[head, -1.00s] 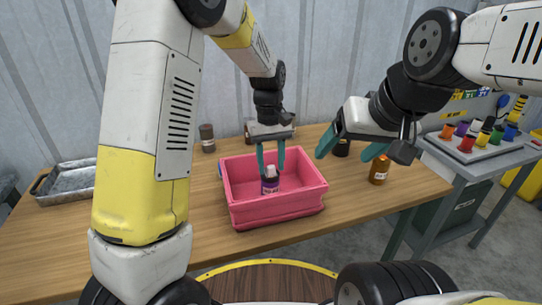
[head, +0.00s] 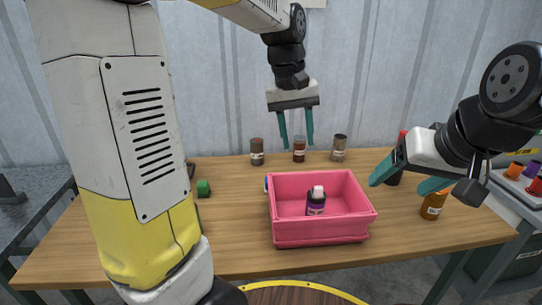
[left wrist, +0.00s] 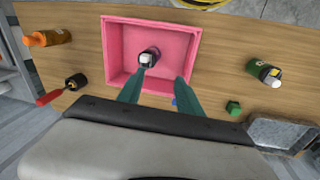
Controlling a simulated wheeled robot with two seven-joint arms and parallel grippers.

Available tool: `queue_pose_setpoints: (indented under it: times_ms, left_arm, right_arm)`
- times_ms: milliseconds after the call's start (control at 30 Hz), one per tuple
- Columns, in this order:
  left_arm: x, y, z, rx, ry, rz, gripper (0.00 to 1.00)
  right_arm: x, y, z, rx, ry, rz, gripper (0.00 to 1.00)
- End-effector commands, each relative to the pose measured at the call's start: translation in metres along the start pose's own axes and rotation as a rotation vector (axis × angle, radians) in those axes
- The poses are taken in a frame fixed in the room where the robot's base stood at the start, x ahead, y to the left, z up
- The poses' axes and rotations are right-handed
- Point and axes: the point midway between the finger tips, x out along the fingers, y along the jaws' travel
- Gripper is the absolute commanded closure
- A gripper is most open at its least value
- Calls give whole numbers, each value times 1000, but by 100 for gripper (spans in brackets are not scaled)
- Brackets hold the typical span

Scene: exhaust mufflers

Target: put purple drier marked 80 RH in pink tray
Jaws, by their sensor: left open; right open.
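The purple drier (head: 316,201) is a small bottle with a white cap and a purple label, standing upright inside the pink tray (head: 322,240). Its label text is too small to read. In the left wrist view the drier (left wrist: 147,58) shows from above inside the pink tray (left wrist: 196,27), near its middle. My left gripper (head: 297,146) is open and empty, raised above and behind the tray, apart from the drier. Its fingers also show in the left wrist view (left wrist: 157,86). My right gripper (head: 401,184) is open and empty to the right of the tray.
Brown bottles (head: 257,152) stand along the back of the wooden table (head: 220,240). An orange bottle (head: 433,206) is at the right, near my right gripper. A green block (head: 203,188) lies left of the tray.

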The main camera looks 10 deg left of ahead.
Motion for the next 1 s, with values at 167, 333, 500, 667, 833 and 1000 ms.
queue_pose_setpoints:
  times_ms: [167, 333, 500, 667, 833, 1000]
  left_arm:
    - [-30, -46, 48, 90, 158, 80, 58]
    - [-37, -78, 94, 180, 315, 101, 58]
    - [-32, -97, 123, 242, 429, 88, 58]
    - [-28, -103, 134, 268, 472, 76, 58]
    - [-28, -103, 135, 272, 476, 75, 58]
    - [-28, -103, 135, 271, 475, 75, 58]
  right_arm:
    - [0, 0, 0, 0, 0, 0, 23]
    - [0, 0, 0, 0, 0, 0, 23]
    - [0, 0, 0, 0, 0, 0, 23]
    - [0, 0, 0, 0, 0, 0, 23]
    - [0, 0, 0, 0, 0, 0, 23]
    - [0, 0, 0, 0, 0, 0, 23]
